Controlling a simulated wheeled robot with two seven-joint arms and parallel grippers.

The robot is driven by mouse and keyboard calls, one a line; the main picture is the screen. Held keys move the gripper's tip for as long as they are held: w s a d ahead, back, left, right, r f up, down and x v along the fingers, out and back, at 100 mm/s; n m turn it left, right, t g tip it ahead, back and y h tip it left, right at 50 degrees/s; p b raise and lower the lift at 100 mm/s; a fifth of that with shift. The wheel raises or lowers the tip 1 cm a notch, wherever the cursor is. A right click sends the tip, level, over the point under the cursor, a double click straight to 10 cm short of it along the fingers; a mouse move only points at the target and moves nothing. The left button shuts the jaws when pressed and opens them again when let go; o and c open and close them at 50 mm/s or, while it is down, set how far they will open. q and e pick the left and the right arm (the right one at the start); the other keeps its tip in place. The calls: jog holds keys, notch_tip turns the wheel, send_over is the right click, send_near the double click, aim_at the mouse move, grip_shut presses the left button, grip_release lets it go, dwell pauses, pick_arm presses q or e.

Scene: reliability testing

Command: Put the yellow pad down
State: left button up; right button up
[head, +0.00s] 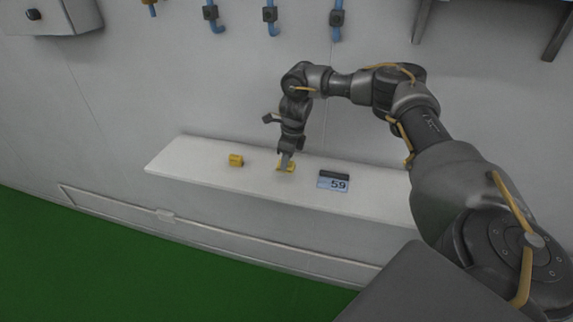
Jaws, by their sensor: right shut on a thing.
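Two small yellow things are at the white shelf (205,171). One yellow pad (290,167) is at my right gripper (285,166), which points down over the middle of the shelf. The gripper is shut on this pad and partly hides it. The pad is at or just above the shelf top; I cannot tell if it touches. The other yellow block (236,160) stands on the shelf to the left, apart from the gripper. My left gripper is not in view.
Blue pipes (270,16) and a grey box (50,17) are on the wall above. The shelf's left end is clear. Green floor (120,270) lies below.

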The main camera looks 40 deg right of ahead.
jog(key=f, duration=0.1)
jog(key=f+p, duration=0.1)
jog(key=f, duration=0.1)
jog(key=shift+w+d+p, duration=0.25)
jog(key=shift+w+p, duration=0.05)
jog(key=shift+p, duration=0.05)
jog(key=shift+s+f, duration=0.1)
jog(key=shift+f, duration=0.1)
jog(key=o, duration=1.2)
jog(key=shift+f, duration=0.1)
